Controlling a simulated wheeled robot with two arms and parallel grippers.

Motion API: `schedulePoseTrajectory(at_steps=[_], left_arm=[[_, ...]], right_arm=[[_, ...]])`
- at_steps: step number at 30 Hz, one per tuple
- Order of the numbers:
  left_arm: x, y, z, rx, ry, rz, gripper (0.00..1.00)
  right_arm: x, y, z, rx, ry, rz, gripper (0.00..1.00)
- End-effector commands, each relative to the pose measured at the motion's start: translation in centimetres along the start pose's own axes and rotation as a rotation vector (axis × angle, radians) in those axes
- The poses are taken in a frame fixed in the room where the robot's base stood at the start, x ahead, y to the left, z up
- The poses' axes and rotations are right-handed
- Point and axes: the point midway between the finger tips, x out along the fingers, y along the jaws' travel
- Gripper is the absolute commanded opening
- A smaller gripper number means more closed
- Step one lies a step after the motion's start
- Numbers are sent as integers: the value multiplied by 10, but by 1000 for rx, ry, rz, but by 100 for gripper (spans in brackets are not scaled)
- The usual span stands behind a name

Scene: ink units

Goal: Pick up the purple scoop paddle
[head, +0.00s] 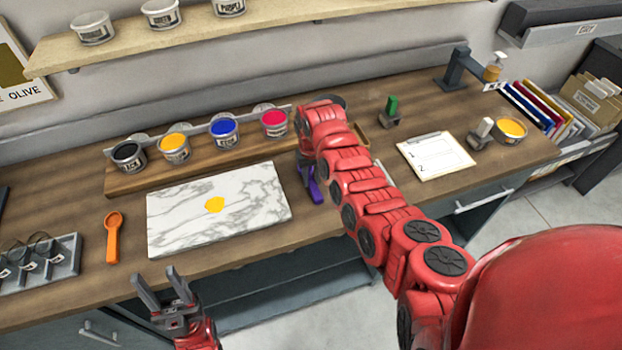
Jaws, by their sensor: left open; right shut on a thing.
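The purple scoop paddle (315,189) is just right of the marble slab, in front of the ink tins. Only part of it shows; the rest is hidden by my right arm and gripper. My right gripper (304,170) is at the scoop and shut on it, its fingers largely covered by the red wrist. I cannot tell whether the scoop touches the table. My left gripper (160,288) is open and empty, in front of the table's front edge at lower left.
The marble slab (170,229) bears a yellow ink blob (214,204). An orange scoop (113,237) lies left of it. Ink tins, including a red one (274,122), stand on a wooden riser (120,183) behind. A clipboard (436,155) lies to the right. A shelf (130,48) hangs above.

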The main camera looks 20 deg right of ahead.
Motion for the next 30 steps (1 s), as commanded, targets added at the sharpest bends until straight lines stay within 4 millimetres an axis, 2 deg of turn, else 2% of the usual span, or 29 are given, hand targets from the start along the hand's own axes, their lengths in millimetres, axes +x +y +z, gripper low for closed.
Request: schedulePoseTrajectory(at_steps=[7,9,10,14,15,18,22,27,30], left_arm=[[-15,1,3,0,0,0,50],[-29,1,5,0,0,0,50],[-26,1,4,0,0,0,50],[-18,1,3,0,0,0,50],[-6,0,1,0,0,0,50],[10,0,-2,0,1,0,50],[19,-1,-3,0,0,0,50],[20,-1,-3,0,0,0,50],[21,-1,-4,0,0,0,50]], right_arm=[[-14,0,-1,2,6,0,0],[-26,0,-3,1,12,0,0],[-32,-2,1,-2,10,0,0],[-36,-16,22,1,7,-7,0],[-40,-20,31,1,-3,-7,0],[-45,-32,49,4,-1,-12,0],[-46,-47,72,4,-1,-13,0],[-44,-69,102,-1,2,-11,0],[-46,-76,117,2,0,-8,0]])
